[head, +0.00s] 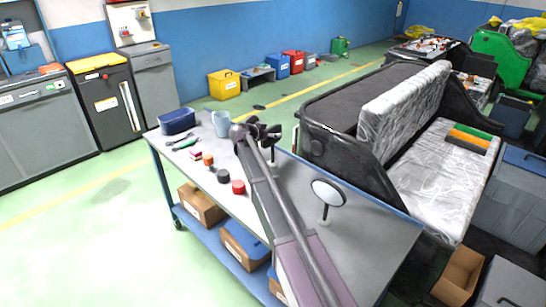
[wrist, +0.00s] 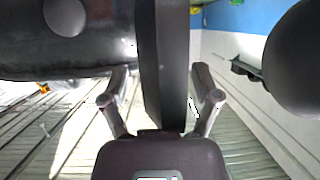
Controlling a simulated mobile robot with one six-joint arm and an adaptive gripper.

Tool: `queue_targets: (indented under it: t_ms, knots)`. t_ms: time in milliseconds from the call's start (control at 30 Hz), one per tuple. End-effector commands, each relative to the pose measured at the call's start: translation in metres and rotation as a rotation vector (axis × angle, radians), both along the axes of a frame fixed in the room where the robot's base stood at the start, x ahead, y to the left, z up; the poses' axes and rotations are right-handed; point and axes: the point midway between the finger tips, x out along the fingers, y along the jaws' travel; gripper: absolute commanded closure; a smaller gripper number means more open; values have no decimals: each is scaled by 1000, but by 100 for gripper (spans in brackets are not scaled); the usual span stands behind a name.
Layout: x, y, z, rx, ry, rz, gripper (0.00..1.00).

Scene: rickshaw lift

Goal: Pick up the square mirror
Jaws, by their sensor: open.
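My gripper (head: 262,131) is over the far part of the grey table, close to the black rickshaw side. In the wrist view my gripper (wrist: 162,75) is open, with a finger on each side of a dark upright slab (wrist: 165,60). The slab is probably the square mirror seen edge-on; its face does not show. I cannot tell whether the fingers touch it. In the head view no square mirror face shows; my gripper and arm cover that spot. A round mirror (head: 327,192) on a short stand is on the table, right of my arm.
The rickshaw (head: 350,155) stands close along the right. Boxes (head: 200,205) fill the lower shelf.

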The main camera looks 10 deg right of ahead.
Motion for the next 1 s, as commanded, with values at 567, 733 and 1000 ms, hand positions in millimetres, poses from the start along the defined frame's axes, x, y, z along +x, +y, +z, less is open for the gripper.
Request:
queue_targets:
  t_ms: [567,733,1000]
  knots:
    - [0,-1,0,0,0,-1,100]
    - [0,-3,0,-1,0,-3,100]
    - [0,-3,2,0,0,-2,100]
